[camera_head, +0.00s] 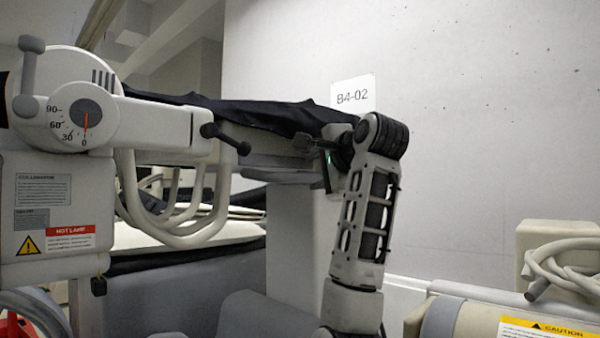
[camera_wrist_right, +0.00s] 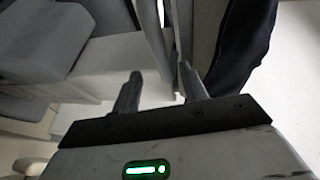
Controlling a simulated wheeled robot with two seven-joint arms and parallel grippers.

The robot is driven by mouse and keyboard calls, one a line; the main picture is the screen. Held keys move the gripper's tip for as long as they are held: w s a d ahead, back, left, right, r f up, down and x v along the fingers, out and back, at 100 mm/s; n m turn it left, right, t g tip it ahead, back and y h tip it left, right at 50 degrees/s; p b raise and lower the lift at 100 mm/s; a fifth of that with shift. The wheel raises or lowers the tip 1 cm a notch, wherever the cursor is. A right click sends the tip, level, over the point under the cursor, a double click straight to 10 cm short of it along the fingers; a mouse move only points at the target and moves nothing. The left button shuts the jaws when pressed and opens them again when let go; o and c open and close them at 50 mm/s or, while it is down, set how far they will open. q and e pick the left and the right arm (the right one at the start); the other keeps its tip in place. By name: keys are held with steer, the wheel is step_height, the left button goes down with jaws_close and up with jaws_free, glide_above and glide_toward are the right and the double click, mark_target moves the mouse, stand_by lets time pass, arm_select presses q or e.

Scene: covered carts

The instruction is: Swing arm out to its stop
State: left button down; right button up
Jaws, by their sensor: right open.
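The swing arm (camera_head: 155,122) is a pale beam reaching right from a round hub with a dial (camera_head: 85,115) marked 0, 30, 60 and 90. The dial's orange pointer stands at about 0. A dark handle (camera_head: 226,139) with rounded ends sits at the beam's right end. My right gripper (camera_head: 306,143) is right of the handle, apart from it in the picture, by the dark cover's edge. In the right wrist view its two fingers (camera_wrist_right: 158,88) are spread, with nothing clearly between them. My left gripper is out of view.
A dark cover (camera_head: 255,112) drapes over a pale cart top behind the arm. Looped grey hoses (camera_head: 180,235) hang under the beam. A beige unit with coiled hose (camera_head: 565,265) and a caution label stands at lower right. The concrete wall (camera_head: 480,120) closes the back.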

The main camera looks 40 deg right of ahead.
mark_target(303, 177)
steer(key=p+x, duration=0.2)
steer(key=x, duration=0.6)
steer(key=shift+c, duration=0.3)
jaws_close()
